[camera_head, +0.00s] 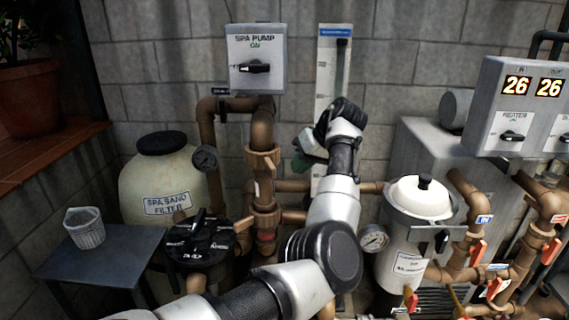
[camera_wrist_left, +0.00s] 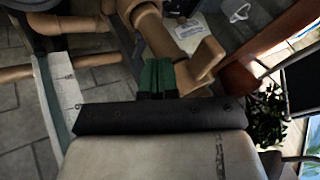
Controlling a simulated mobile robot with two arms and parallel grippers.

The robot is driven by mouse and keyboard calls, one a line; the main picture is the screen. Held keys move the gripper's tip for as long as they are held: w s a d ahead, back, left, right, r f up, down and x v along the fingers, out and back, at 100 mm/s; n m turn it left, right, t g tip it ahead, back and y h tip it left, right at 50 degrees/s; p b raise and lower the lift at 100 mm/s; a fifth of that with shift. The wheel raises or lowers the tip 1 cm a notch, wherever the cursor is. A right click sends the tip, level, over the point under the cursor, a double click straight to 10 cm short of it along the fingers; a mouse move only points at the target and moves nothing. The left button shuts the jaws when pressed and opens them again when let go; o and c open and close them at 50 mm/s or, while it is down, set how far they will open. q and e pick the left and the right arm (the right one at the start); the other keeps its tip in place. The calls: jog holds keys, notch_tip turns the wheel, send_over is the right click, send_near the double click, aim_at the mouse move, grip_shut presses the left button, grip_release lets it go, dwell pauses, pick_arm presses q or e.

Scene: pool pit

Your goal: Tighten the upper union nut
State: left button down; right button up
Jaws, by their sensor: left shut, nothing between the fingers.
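The upper union nut (camera_head: 263,160) is a brown fitting with side lugs on the vertical pipe below the spa pump switch box. A lower brown union (camera_head: 266,218) sits beneath it. My left gripper (camera_head: 301,162) is just right of the upper nut in the head view, at about its height, and looks apart from it. Its green fingers are together and empty in the left wrist view (camera_wrist_left: 157,77). Brown pipework (camera_wrist_left: 150,30) lies just beyond the fingers there, with a brown lug-like piece (camera_wrist_left: 205,62) beside them. My right gripper is not in view.
The spa pump switch box (camera_head: 256,58) is above the pipe. A sand filter (camera_head: 163,180) and black valve head (camera_head: 201,240) stand left. A white-lidded pot (camera_head: 418,200), gauge (camera_head: 373,239) and red-handled valves are right. A side table (camera_head: 95,262) holds a basket (camera_head: 84,228).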

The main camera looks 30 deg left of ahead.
aim_at(268, 158)
pick_arm(q)
jog(key=s+a, duration=0.1)
jog(key=s+a+p, duration=0.1)
jog(key=s, duration=0.1)
jog(key=shift+s+a, duration=0.1)
jog(key=shift+a, duration=0.15)
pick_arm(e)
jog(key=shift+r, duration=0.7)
pick_arm(q)
jog(key=shift+a, duration=0.1)
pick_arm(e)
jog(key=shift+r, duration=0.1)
